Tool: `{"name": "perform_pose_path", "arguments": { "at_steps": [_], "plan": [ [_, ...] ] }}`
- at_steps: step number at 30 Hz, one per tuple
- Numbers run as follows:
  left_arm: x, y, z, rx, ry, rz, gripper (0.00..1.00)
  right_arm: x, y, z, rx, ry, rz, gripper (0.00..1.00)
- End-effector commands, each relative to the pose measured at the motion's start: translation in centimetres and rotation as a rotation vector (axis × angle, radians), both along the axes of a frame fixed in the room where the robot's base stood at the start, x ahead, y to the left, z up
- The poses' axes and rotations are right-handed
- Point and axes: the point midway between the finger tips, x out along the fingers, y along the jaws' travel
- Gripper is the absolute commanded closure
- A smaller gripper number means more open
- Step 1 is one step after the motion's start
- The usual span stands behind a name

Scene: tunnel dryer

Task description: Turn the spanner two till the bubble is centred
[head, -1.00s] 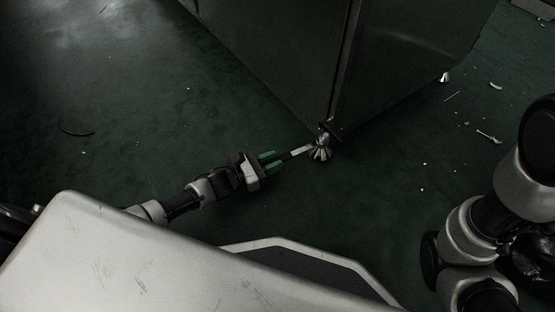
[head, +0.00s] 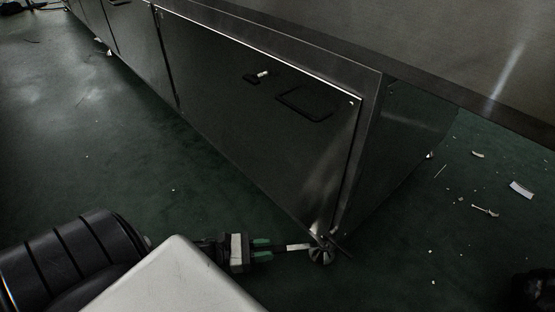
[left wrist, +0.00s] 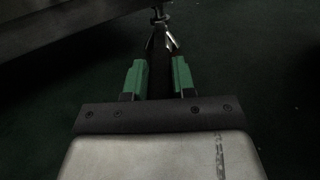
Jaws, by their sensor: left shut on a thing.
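My left gripper (head: 262,251), with green fingers, is shut on the spanner (head: 297,247) low by the floor. The spanner is a flat pale bar that reaches right to the metal levelling foot (head: 322,256) under the near corner of the dryer (head: 255,135). Its far end meets the foot; the exact fit is too small to tell. In the left wrist view the green fingers (left wrist: 160,80) point at the foot (left wrist: 161,38), with the spanner dark between them. I cannot make out a bubble level in either view.
The dryer's steel side runs back to the upper left, with a dark recessed panel (head: 305,103) and a small latch (head: 257,76). Scraps (head: 521,189) and a small tool-like piece (head: 485,210) lie on the green floor at right. The floor left of the dryer is mostly clear.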

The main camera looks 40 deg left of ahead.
Motion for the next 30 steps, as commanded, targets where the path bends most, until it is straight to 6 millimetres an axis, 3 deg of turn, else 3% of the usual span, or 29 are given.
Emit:
{"name": "perform_pose_path", "arguments": {
  "at_steps": [13, 14, 18, 30],
  "plan": [
    [-0.41, 0.34, -0.14, 0.003, 0.003, 0.002, 1.00, 0.00, 0.01, 0.02, 0.000, 0.000, 0.001, 0.64],
    [-0.40, 0.33, -0.14, 0.003, 0.003, 0.002, 0.72, 0.00, 0.02, 0.03, 0.000, 0.000, 0.001, 0.64],
    [-0.39, 0.30, -0.11, 0.002, 0.002, 0.001, 0.50, 0.00, 0.02, 0.03, 0.000, 0.000, 0.001, 0.64],
    [-1.03, 0.93, 0.09, 0.001, 0.003, 0.002, 0.49, 0.00, 0.00, 0.58, 0.000, 0.000, 0.001, 0.64]
  ]
}}
